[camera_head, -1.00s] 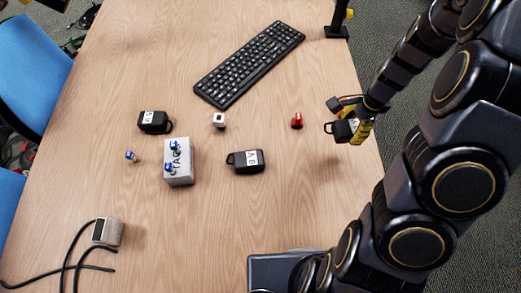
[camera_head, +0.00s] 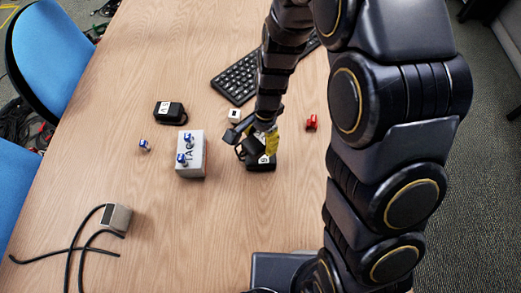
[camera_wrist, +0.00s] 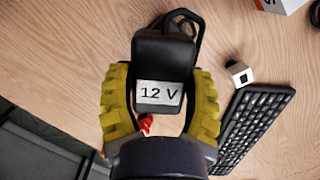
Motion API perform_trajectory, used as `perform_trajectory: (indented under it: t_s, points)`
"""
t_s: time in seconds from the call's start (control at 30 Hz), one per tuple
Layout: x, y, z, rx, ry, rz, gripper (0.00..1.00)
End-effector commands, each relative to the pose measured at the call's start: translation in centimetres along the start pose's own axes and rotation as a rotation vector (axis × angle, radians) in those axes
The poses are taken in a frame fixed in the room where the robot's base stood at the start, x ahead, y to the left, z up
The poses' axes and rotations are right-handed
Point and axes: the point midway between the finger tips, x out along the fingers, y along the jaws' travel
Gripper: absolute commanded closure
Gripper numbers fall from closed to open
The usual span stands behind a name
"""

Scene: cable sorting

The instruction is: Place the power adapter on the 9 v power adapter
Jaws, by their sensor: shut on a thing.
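My gripper (camera_wrist: 160,105) has its yellow fingers closed on the sides of a black power adapter (camera_wrist: 163,60) whose white label reads "12 V". The lower adapter's label is not readable. A third black adapter (camera_head: 169,112) lies farther back on the left; its label is too small to read surely. A black cord loop (camera_wrist: 185,22) shows behind the held adapter.
A grey corded block (camera_head: 116,218) lies front left. The front middle table is clear.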

Motion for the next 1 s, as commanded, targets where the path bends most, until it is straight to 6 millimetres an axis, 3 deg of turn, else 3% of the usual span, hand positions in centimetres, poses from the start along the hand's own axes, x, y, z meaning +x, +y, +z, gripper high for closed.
perform_trajectory:
  t_s: [0.43,0.83,0.87,0.9,1.0]
  points:
    - [5.4,0.1,-0.8,0.001,-0.002,0.003,0.78]
    - [6.0,0.0,-1.0,0.000,0.001,-0.001,0.78]
    - [5.9,0.0,-1.0,0.000,0.002,-0.002,0.32]
    - [5.9,0.0,-1.0,0.000,0.002,-0.002,0.16]
    - [5.9,0.0,-1.0,0.000,0.002,-0.002,0.16]
